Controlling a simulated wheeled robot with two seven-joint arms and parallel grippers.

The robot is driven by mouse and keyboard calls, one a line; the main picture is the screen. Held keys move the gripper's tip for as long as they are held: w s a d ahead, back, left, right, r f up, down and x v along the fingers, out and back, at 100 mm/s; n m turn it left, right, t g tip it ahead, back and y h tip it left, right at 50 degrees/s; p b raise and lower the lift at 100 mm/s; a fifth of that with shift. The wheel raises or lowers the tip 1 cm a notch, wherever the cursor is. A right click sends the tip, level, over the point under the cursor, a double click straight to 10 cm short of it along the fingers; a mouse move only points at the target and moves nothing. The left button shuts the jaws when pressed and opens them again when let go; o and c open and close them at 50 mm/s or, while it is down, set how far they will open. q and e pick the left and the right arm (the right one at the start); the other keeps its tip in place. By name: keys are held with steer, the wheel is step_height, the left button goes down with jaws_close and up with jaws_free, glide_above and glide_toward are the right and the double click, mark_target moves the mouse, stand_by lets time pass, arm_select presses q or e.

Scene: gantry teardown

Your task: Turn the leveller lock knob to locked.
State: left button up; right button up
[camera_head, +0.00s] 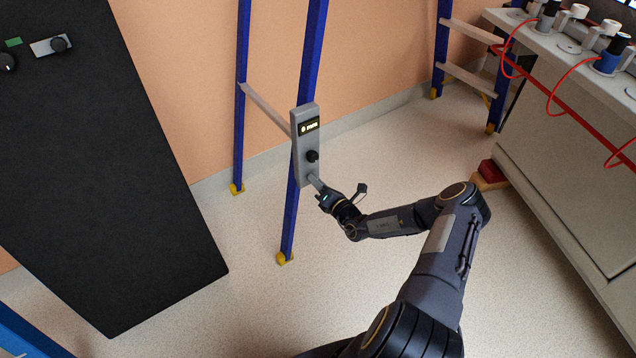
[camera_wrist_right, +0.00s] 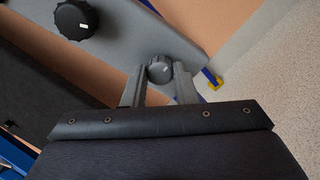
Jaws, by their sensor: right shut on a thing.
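A grey control box (camera_head: 299,158) is fixed to a blue gantry leg. My right gripper (camera_head: 315,181) reaches that lower end from the right. In the right wrist view its two fingers are shut on the small dark grey knob (camera_wrist_right: 160,70), one on each side. The larger black knob (camera_wrist_right: 76,18) stands clear at upper left, with a white mark. I cannot read any lock label on the knobs. My left gripper is not in view.
Blue gantry legs (camera_head: 243,100) with grey rungs stand near the orange wall. A large black panel (camera_head: 110,200) with small fittings is at the left.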

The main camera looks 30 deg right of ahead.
stand_by(0.4)
steer(key=o, duration=1)
steer(key=shift+s, duration=0.1)
steer(key=s, duration=0.2)
steer(key=s+p, duration=0.1)
steer(key=s, duration=0.4)
steer(key=shift+s+d+p, duration=0.3)
